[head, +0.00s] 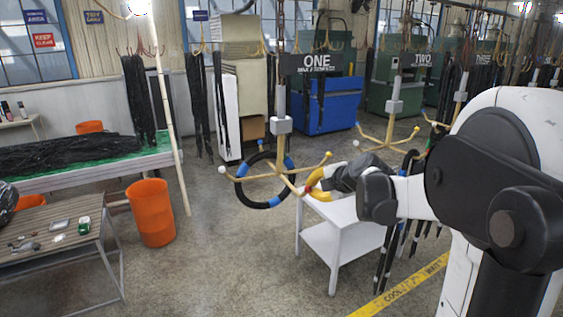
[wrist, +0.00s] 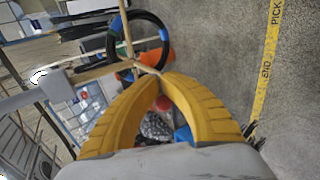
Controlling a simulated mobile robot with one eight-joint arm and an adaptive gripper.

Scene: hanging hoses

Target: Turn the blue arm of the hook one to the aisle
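Hook one (head: 281,170) hangs under the sign ONE, with several pale yellow arms that end in balls. It also shows in the wrist view (wrist: 128,35). A black hose ring with blue bands (head: 241,192) hangs on its left side; it also shows in the wrist view (wrist: 164,52). My gripper (head: 304,190) is at the front right arm of the hook. In the wrist view, the yellow fingertips (wrist: 161,74) close on this arm, and a red tip (wrist: 162,103) shows between the fingers.
A white side table (head: 325,232) stands just below my gripper. Hook two (head: 390,140) hangs behind to the right, with black hoses near it. An orange bin (head: 152,212) and a slatted table (head: 60,236) stand left. The floor between is clear.

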